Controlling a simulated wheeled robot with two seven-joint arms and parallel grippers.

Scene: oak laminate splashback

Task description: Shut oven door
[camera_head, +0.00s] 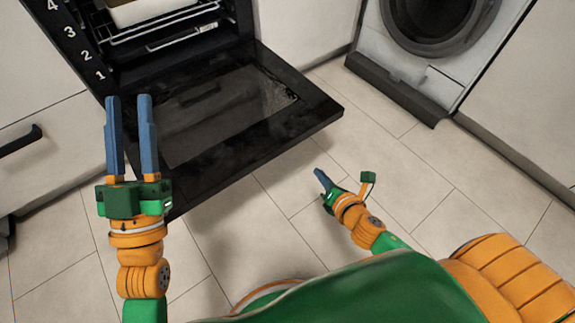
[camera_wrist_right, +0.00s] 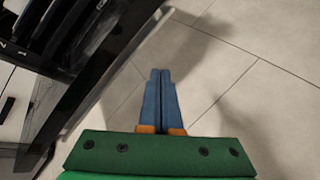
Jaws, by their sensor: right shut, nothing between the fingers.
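The black oven door (camera_head: 310,110) is folded down wide open in front of the oven (camera_head: 170,45), its glass panel facing up. Its edge also shows in the right wrist view (camera_wrist_right: 95,75), left of the fingers. My left gripper (camera_head: 130,98) is open and empty, its blue fingers apart, over the left part of the door in the head view. Whether it touches the door I cannot tell. My right gripper (camera_head: 318,171) is shut and empty, low in front of the door's right edge and apart from it. Its fingers (camera_wrist_right: 160,72) are together over the floor in the right wrist view.
Racks (camera_head: 165,27) and a light-coloured item (camera_head: 140,10) are inside the oven. A washing machine (camera_head: 420,60) stands at the right. A white drawer with a dark handle (camera_head: 20,141) is at the left. Tiled floor (camera_head: 420,150) is clear right of the door.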

